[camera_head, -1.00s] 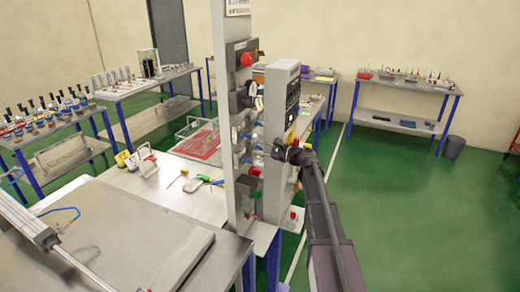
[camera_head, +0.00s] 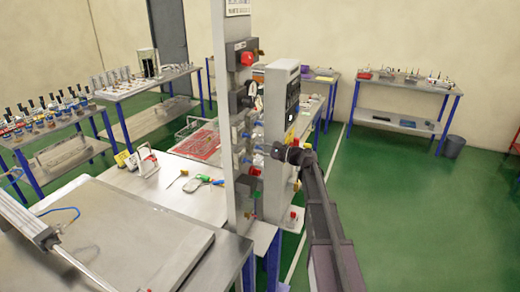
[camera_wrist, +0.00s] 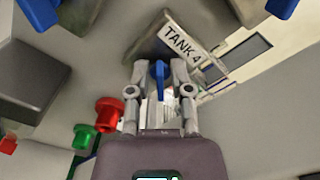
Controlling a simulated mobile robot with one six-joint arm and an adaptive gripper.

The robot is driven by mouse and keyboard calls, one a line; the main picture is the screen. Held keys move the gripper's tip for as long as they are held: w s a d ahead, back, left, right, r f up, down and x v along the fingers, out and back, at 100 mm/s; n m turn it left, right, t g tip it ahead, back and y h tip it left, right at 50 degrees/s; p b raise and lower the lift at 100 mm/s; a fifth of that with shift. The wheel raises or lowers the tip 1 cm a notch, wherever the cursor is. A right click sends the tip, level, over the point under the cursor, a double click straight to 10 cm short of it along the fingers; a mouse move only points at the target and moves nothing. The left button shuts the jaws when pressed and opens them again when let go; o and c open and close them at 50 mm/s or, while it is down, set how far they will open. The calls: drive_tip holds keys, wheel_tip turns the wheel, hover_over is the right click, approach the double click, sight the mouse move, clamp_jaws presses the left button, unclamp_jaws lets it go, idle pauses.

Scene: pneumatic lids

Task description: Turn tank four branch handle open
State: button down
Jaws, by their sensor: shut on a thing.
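In the wrist view the TANK 4 label (camera_wrist: 183,44) sits on a grey block just beyond the fingers. A blue handle (camera_wrist: 158,78) stands between the two fingertips of my gripper (camera_wrist: 160,72), and the fingers are closed on it. In the head view my gripper (camera_head: 278,152) reaches in from the right to the grey valve panel (camera_head: 240,130). The handle is too small to make out there.
A red knob (camera_wrist: 108,114) and a green knob (camera_wrist: 84,137) lie left of my gripper in the wrist view. Other blue handles (camera_wrist: 40,12) show at the top. A grey cabinet (camera_head: 279,95) stands beside the panel. Open green floor (camera_head: 410,210) lies to the right.

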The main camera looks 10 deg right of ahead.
drive_tip(key=c, duration=0.8)
unclamp_jaws()
drive_tip(key=v, duration=1.2)
